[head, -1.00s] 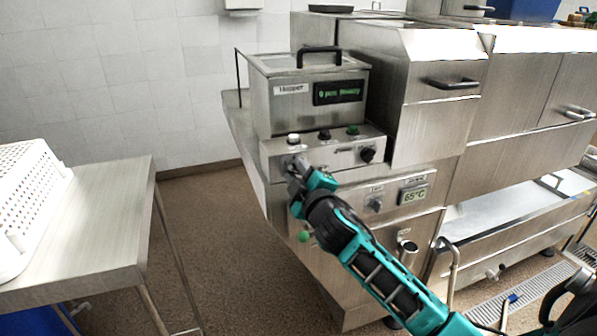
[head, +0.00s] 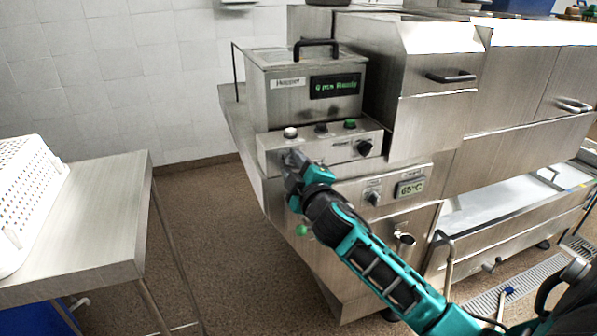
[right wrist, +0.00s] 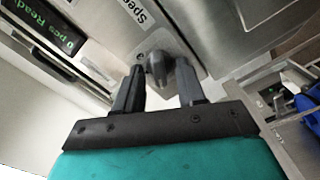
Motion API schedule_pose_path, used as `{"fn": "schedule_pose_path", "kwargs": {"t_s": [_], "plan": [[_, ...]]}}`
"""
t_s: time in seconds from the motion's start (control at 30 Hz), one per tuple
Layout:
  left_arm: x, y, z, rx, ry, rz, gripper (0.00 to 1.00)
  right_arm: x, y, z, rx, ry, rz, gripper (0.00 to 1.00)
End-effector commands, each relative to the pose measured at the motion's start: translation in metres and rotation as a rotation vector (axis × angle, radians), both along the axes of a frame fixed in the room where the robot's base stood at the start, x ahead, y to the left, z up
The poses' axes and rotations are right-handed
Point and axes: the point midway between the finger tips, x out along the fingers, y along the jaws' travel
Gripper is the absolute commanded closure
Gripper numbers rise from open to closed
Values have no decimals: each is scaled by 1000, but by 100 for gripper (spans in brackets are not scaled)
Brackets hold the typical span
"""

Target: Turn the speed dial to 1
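The speed dial (right wrist: 157,69) is a small dark grey knob on a steel panel in the right wrist view. Part of a "Speed" label shows near it, cut off by the picture edge. In the head view my right gripper (head: 288,160) is at the left end of the control panel (head: 340,140) and hides the dial there. The dial's setting cannot be read. My left gripper is not in view.
A black knob (head: 364,147), a white button (head: 290,132) and a green button (head: 350,124) are on the same panel. The hopper display (head: 335,86) is above. A lower knob (head: 373,198) sits beside the 65°C display (head: 411,187). A white perforated basket (head: 30,200) stands left.

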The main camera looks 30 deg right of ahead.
Motion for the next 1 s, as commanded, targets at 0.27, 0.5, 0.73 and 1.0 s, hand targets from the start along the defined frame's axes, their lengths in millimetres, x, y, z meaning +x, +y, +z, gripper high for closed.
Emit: {"fn": "schedule_pose_path", "kwargs": {"t_s": [0.27, 0.5, 0.73, 1.0], "plan": [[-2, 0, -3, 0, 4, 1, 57, -32, 8, -2, 1, 1, 1, 61], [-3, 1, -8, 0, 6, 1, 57, -80, 19, -2, 2, 3, 1, 61], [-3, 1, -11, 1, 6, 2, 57, -113, 27, -2, 1, 2, 0, 61], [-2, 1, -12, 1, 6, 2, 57, -125, 30, 0, -1, 1, -1, 61]]}}
